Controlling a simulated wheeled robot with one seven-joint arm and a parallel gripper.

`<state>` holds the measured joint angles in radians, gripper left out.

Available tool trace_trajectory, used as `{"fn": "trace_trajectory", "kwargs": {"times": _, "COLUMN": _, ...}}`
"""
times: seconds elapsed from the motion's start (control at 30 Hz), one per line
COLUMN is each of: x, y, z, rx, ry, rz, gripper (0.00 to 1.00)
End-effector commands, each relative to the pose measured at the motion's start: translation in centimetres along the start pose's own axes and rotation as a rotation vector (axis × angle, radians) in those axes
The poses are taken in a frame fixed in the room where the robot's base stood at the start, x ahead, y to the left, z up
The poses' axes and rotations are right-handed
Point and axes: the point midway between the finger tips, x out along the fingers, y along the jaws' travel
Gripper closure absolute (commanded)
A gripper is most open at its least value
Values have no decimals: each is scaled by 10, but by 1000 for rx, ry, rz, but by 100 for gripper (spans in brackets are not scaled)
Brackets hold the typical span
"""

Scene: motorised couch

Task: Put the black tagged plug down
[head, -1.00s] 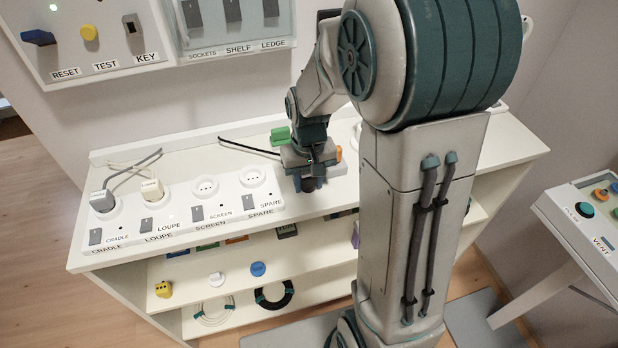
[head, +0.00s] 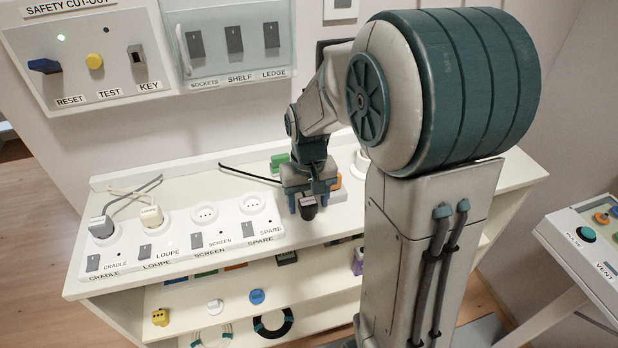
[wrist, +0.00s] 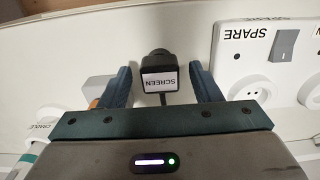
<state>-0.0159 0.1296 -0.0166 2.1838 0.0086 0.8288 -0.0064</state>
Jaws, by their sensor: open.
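The black plug (wrist: 158,78) carries a white tag reading SCREEN in the wrist view. Its dark body (head: 308,211) also shows in the head view, near the front edge of the white shelf top, right of the socket strip. My gripper (wrist: 160,69) is open, with one blue finger on each side of the plug and a visible gap to each. In the head view my gripper (head: 307,204) is low over the shelf top around the plug. A black cable (head: 248,173) lies behind, toward the left. The plug's underside contact is hard to see.
The socket strip (head: 185,255) has plugs in CRADLE and LOUPE; the SCREEN socket (head: 204,213) and SPARE socket (head: 252,203) are empty. A green block (head: 280,161) and an orange item (head: 337,183) are close to my gripper. Lower shelves hold small objects and coiled cables.

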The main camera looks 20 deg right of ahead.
Motion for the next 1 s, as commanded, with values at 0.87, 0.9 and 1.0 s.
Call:
{"fn": "trace_trajectory", "kwargs": {"times": 0.87, "x": -104, "y": -1, "z": 66, "rx": -1, "ry": 119, "rz": 0, "gripper": 42}}
{"fn": "trace_trajectory", "kwargs": {"times": 0.9, "x": -103, "y": -1, "z": 77, "rx": -1, "ry": 139, "rz": 0, "gripper": 42}}
{"fn": "trace_trajectory", "kwargs": {"times": 1.0, "x": -99, "y": -1, "z": 103, "rx": -1, "ry": 188, "rz": 1, "gripper": 42}}
